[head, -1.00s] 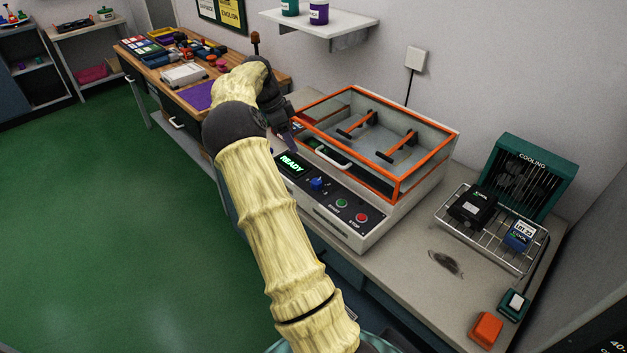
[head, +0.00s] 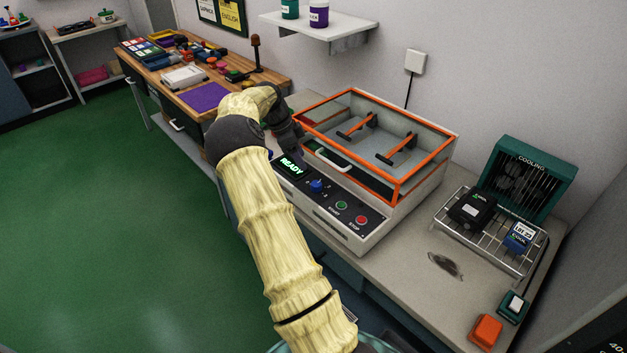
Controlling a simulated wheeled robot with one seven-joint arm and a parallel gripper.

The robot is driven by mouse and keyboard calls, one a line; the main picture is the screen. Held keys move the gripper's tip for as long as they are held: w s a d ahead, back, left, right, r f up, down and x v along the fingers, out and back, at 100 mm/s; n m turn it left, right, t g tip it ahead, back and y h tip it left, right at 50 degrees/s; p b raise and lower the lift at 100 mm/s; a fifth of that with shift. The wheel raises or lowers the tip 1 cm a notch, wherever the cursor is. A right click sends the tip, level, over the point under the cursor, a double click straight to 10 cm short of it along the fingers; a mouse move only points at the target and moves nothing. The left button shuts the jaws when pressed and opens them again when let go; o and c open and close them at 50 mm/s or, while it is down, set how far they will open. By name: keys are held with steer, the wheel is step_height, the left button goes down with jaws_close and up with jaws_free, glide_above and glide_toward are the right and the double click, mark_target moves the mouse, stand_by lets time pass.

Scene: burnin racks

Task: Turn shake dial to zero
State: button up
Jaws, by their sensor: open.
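The shaker (head: 362,238) is a pale machine with a sloped dark control panel and an orange-framed clear lid. A blue dial (head: 317,185) sits on the panel right of the lit green READY display (head: 291,166). A bit of another blue part (head: 269,154) shows at the panel's left end, mostly hidden by my arm. Dial labels and pointer settings are too small to read, so I cannot tell which is the shake dial. My gripper (head: 300,153) is open, pointing down over the panel's left end near the display; its fingertips are hard to make out.
Green START (head: 341,205) and red STOP (head: 361,220) buttons sit right of the dial. The lid is closed, with a white handle (head: 333,160) close to my gripper. A wire rack (head: 487,250) with two boxes and a teal cooling unit (head: 535,172) stand at right.

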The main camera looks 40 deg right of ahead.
mark_target(315, 183)
steer(key=p+x, duration=0.1)
steer(key=x, duration=1)
steer(key=shift+p, duration=0.3)
steer(key=shift+r, duration=0.1)
steer(key=shift+c, duration=0.4)
steer(key=c, duration=0.9)
